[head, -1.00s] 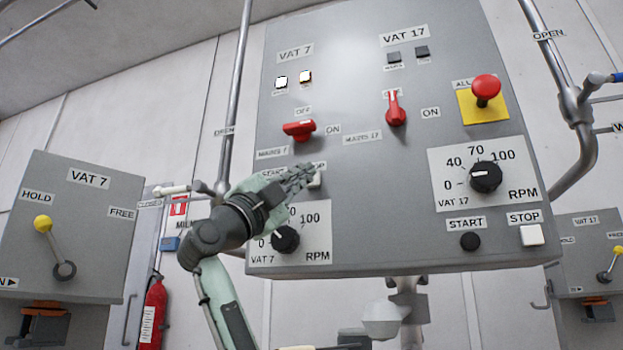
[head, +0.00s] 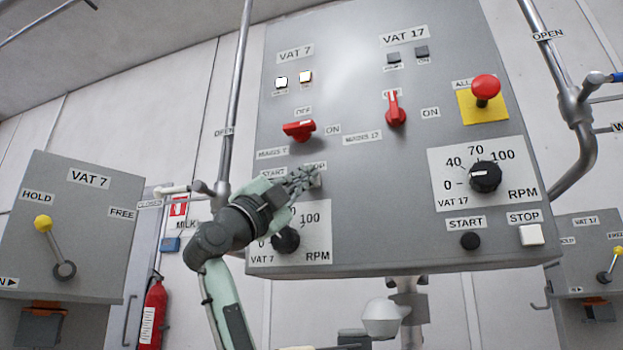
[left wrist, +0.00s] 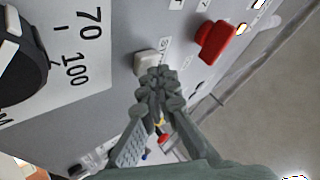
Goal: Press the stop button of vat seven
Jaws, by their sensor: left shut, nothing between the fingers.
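The vat 7 stop button is a pale, square-edged button (head: 317,181) on the grey panel, under the partly covered STOP label. It shows more clearly in the left wrist view (left wrist: 146,62). My left gripper (head: 303,178) is shut and empty, its fingertips right by the button and covering part of it in the head view. In the left wrist view the fingertips (left wrist: 157,76) overlap the button's lower edge; I cannot tell whether they touch it. The vat 7 START label (head: 272,173) shows, but its button is hidden behind my gripper. My right gripper is not in view.
The vat 7 speed knob (head: 285,240) is just below my left gripper, and the red mains switch (head: 299,130) is above. Vat 17's stop button (head: 532,235) and the red mushroom button (head: 485,88) are farther right. A pipe (head: 232,110) runs beside the panel.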

